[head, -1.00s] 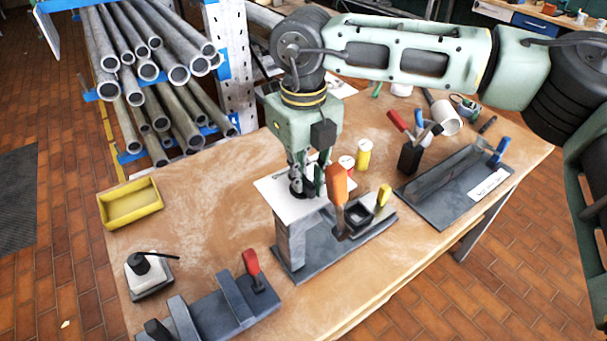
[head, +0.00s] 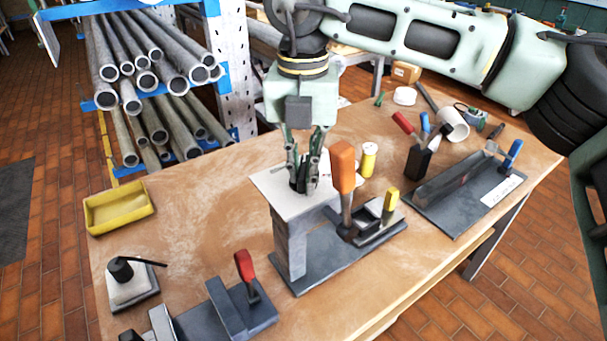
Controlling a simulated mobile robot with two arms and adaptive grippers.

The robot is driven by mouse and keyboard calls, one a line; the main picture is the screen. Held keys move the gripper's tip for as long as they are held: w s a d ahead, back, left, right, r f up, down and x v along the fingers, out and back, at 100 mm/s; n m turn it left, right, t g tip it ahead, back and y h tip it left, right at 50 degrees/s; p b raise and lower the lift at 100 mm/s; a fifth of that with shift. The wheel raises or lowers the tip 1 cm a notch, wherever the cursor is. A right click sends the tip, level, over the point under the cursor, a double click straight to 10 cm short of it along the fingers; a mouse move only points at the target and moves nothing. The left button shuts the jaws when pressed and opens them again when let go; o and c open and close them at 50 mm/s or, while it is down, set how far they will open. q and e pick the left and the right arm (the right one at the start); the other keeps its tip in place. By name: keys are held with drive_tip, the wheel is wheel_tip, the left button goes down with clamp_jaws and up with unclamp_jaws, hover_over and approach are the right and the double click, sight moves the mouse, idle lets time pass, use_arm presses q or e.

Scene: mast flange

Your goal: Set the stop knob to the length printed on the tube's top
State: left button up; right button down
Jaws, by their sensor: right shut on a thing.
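My right gripper (head: 303,183) points down over the pale plate (head: 270,185) on top of a grey post. Its fingers are shut on a dark knob (head: 299,188) on that plate, which they largely hide; I take it for the stop knob. No scale or pointer can be read from here. Beside it stand an orange handle (head: 343,168) and a yellow-handled clamp (head: 390,199) on the same grey base (head: 325,262). I cannot make out the tube with a printed length, or any number on it. My left gripper is not in view.
A yellow tray (head: 119,208), a black-topped block (head: 131,281) and a red-handled fixture (head: 233,306) lie to the left. To the right are a yellow-labelled spool (head: 368,160), a tool holder (head: 418,161) and a long grey channel (head: 455,180). A rack of grey pipes stands behind.

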sight(303, 168)
drive_tip(key=shift+m+b, duration=0.3)
drive_tip(key=shift+m, duration=0.2)
drive_tip(key=c, duration=1.8)
unclamp_jaws()
wheel_tip(303, 168, up, 12)
